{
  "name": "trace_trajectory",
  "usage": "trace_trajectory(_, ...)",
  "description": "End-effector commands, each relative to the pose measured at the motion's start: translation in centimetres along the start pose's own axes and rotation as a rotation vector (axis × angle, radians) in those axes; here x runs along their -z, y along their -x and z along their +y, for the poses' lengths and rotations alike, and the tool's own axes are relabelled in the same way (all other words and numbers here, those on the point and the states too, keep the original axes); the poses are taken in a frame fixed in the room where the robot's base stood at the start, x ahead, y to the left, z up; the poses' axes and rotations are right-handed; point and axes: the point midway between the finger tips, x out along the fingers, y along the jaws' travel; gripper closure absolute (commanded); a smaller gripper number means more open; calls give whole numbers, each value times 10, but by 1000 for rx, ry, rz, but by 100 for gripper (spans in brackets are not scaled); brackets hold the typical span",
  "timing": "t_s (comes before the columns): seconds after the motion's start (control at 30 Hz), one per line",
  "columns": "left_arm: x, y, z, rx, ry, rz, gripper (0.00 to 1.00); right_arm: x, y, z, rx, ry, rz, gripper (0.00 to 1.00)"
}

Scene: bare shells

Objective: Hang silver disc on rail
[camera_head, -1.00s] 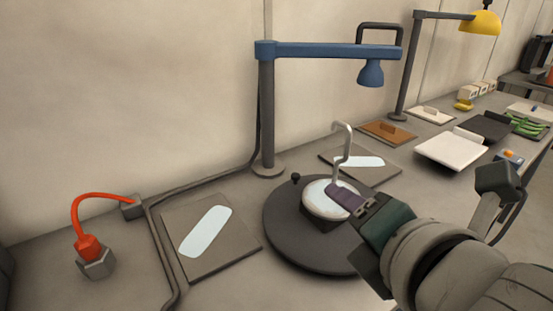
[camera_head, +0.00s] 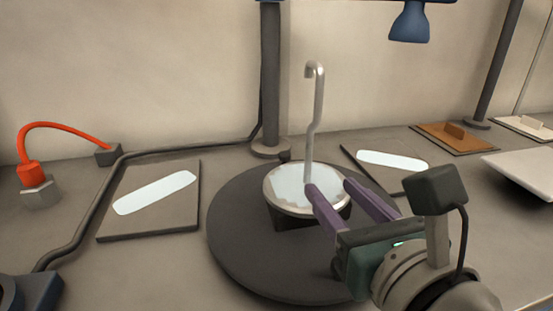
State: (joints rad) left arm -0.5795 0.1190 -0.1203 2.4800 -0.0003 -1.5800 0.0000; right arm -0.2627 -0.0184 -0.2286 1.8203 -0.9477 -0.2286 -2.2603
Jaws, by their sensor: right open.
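The silver disc (camera_head: 285,190) lies flat on a small dark block on a round dark turntable (camera_head: 240,240). A thin grey rod (camera_head: 317,110) stands upright at the disc and bends into a hook at its top. My right gripper (camera_head: 332,188) reaches in from the lower right, its two purple fingers apart and empty. The left fingertip overlaps the disc near the rod's foot; I cannot tell whether it touches. The other fingertip is at the disc's right edge. My left gripper is not in view. I cannot make out which part is the rail.
A dark post (camera_head: 270,80) stands behind the turntable, and a blue lamp head (camera_head: 409,22) hangs at upper right. Flat plates with pale strips lie left (camera_head: 120,220) and right (camera_head: 372,172). A red cable (camera_head: 65,127) and a dark cable run at the left.

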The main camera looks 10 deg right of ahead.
Motion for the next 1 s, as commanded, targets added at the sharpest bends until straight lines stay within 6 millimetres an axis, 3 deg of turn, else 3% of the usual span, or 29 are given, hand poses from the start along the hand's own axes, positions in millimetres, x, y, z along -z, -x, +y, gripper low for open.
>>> trace_trajectory(0.37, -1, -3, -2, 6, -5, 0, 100, 0, -11, 0, 0, -3, -1, 51)
trace_trajectory(0.8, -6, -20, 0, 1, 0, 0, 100, 1, -71, -1, 1, -1, -1, 51)
trace_trajectory(1.0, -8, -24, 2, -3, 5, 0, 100, 0, -86, 0, 1, -3, 0, 51)
